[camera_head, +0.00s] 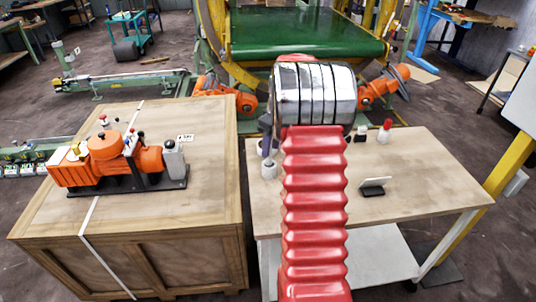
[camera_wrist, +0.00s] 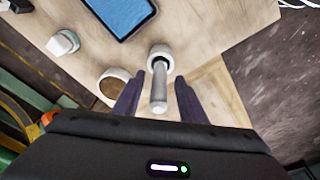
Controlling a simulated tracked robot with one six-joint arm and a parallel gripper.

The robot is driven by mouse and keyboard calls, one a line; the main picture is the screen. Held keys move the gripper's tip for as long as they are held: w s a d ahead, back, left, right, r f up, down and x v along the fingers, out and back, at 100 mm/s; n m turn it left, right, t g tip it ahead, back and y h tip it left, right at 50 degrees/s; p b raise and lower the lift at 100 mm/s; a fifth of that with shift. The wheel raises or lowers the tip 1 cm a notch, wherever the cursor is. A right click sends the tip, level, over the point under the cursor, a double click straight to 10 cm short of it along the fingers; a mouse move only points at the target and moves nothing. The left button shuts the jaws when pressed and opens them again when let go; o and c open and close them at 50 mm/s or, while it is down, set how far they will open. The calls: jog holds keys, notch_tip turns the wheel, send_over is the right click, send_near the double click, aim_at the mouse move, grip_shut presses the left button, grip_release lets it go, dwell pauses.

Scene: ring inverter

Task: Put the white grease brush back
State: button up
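In the wrist view a grey-white rod-like handle (camera_wrist: 158,98), seemingly the grease brush, points up toward the camera from a round white cup (camera_wrist: 160,58). My gripper (camera_wrist: 160,80) has its two dark purple fingers on either side of the handle, with a visible gap to each finger. It looks open around the handle. Left of it is a second white round cup or ring (camera_wrist: 114,78), partly behind the left finger. In the head view a white cup (camera_head: 268,170) stands at the table's left edge below a purple finger; my arm hides most of the gripper.
A wooden crate (camera_head: 190,225) with an orange machine (camera_head: 110,160) stands left across a narrow gap. The table's right side is clear.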

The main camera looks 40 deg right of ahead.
notch_tip(320, 180, up, 8)
jog(key=s, duration=0.1)
jog(key=shift+s+f, duration=0.15)
jog(key=shift+f, duration=0.1)
jog(key=shift+d, duration=0.1)
dwell(0.4)
jog(key=s+a+r+t, duration=0.1)
jog(key=s+a+r, duration=0.15)
jog(key=a, duration=0.55)
jog(key=s+a+r+m+h, duration=0.1)
jog(key=s+a+r, duration=0.1)
jog(key=a+r, duration=0.35)
jog(key=s+a+r+t, duration=0.1)
jog(key=s+a+r, duration=0.1)
jog(key=a, duration=0.8)
jog(key=s+a+f+t, duration=0.1)
jog(key=s+a, duration=0.6)
jog(key=s, duration=0.1)
jog(key=s+a+f+m, duration=0.1)
jog(key=s+a+f, duration=0.1)
jog(key=s+a, duration=0.6)
jog(key=shift+f+t+y, duration=0.3)
jog(key=shift+t, duration=0.1)
